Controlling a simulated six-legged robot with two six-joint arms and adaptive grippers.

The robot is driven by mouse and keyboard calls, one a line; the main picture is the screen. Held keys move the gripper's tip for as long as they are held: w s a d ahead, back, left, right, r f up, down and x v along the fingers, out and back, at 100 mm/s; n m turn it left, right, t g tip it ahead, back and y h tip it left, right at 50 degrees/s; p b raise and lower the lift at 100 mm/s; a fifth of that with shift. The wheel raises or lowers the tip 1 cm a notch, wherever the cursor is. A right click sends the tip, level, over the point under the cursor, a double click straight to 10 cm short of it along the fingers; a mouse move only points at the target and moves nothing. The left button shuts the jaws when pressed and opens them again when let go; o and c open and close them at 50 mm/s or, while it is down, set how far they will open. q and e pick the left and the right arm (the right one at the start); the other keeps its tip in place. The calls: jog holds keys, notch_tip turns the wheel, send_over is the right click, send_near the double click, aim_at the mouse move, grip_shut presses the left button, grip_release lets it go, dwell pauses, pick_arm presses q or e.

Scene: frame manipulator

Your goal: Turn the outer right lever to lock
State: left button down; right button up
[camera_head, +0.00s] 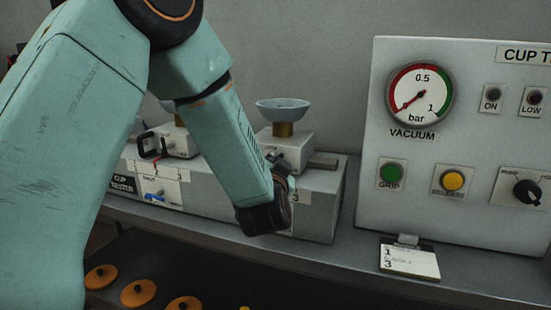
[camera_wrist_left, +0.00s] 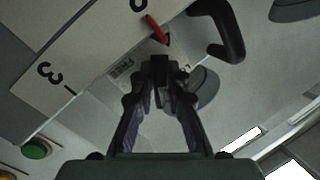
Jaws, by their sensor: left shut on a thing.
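My left gripper (camera_wrist_left: 158,68) is shut on a small dark part, which I take to be the outer right lever; the fingers hide most of it. In the head view my left arm reaches down to the front of the right-hand cup unit (camera_head: 325,195), and its wrist hides the fingertips and the lever. In the left wrist view a red pointer (camera_wrist_left: 158,30) stands by a white scale plate (camera_wrist_left: 85,60) marked 3. A black curved handle (camera_wrist_left: 232,35) is beside it. A grey rounded part (camera_wrist_left: 204,86) lies right of the fingertips. The lever's angle cannot be told.
A pale suction cup (camera_head: 283,108) stands on top of the right-hand unit. A control panel (camera_head: 460,220) with a gauge (camera_head: 420,95) stands to the right. Another unit (camera_head: 180,143) is left, partly behind my arm. Orange discs (camera_head: 138,292) lie below the shelf.

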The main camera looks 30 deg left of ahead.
pick_arm(q)
jog(key=n+p, duration=0.2)
jog(key=n, duration=0.1)
jog(key=shift+a+r+g+h, duration=0.1)
jog(key=shift+r+g+h, duration=0.1)
jog(key=shift+g+h, duration=0.1)
jog(key=shift+n+h+p, duration=0.6)
jog(key=shift+n+p, duration=0.35)
jog(key=shift+n, duration=0.55)
jog(key=shift+f, duration=0.1)
jog(key=c, duration=1.3)
grip_release()
jog(key=shift+v, duration=3.75)
